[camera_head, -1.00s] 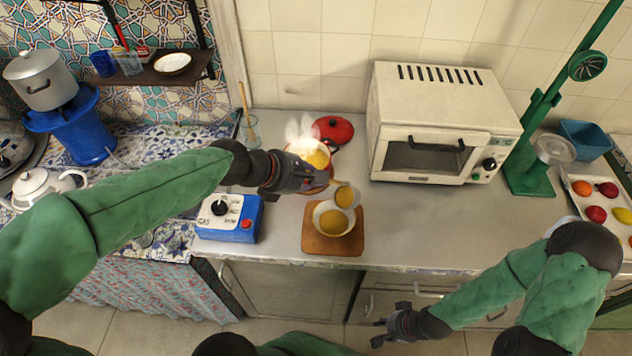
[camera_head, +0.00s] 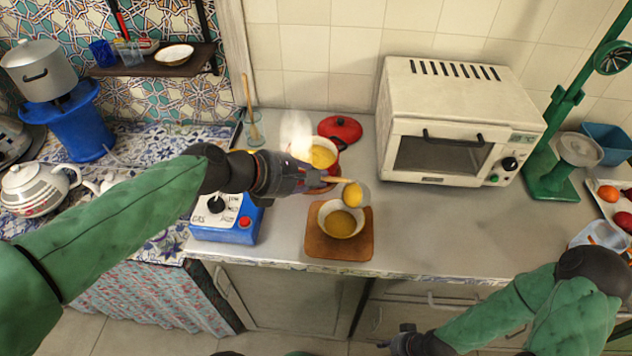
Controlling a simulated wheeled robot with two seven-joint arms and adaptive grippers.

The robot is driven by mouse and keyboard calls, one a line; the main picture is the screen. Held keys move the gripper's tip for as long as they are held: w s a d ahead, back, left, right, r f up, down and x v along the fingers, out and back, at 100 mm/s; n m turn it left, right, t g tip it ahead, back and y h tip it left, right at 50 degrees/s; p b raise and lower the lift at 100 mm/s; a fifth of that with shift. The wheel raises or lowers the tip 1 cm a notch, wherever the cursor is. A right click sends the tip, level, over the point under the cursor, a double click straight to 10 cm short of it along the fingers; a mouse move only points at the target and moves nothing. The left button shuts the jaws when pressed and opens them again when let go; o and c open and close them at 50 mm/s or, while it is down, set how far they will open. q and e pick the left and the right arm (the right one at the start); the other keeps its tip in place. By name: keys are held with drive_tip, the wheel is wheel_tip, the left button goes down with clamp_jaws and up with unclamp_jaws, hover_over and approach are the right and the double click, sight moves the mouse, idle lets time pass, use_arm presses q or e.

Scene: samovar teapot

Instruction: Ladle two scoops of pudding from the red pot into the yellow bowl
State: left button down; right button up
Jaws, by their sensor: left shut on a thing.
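My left gripper (camera_head: 322,184) is shut on the ladle (camera_head: 356,194), holding it by its handle. The ladle's cup shows yellow pudding and is above the back right rim of the bowl. The bowl (camera_head: 326,212) looks pale cream outside, with yellow-brown pudding inside. It stands on a square wooden board (camera_head: 318,246). The red pot (camera_head: 334,165) is behind my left gripper, which partly hides it; yellow pudding shows in it and steam rises at its left. My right gripper (camera_head: 392,338) is low in front of the counter, apparently open and empty.
A red lid (camera_head: 341,128) lies behind the pot. A white toaster oven (camera_head: 450,130) stands to the right. A blue control box (camera_head: 226,218) is left of the board. A glass with a wooden stick (camera_head: 252,127) stands at the back. The counter right of the board is clear.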

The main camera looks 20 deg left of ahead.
use_arm(q)
drive_tip(key=shift+s+a+f+b, duration=0.15)
drive_tip(key=shift+f+b, duration=0.1)
drive_tip(key=shift+b, duration=0.4)
drive_tip(key=shift+s+a+f+t+h+b, duration=0.35)
drive_tip(key=shift+s+a+f+t+h, duration=0.25)
drive_tip(key=shift+s+f+t+h, duration=0.45)
drive_tip(key=shift+w+r, duration=0.1)
drive_tip(key=shift+r, duration=0.05)
wheel_tip(320, 180, up, 8)
drive_tip(key=p, duration=0.7)
drive_tip(key=shift+r, duration=0.1)
drive_tip(key=shift+w, duration=0.1)
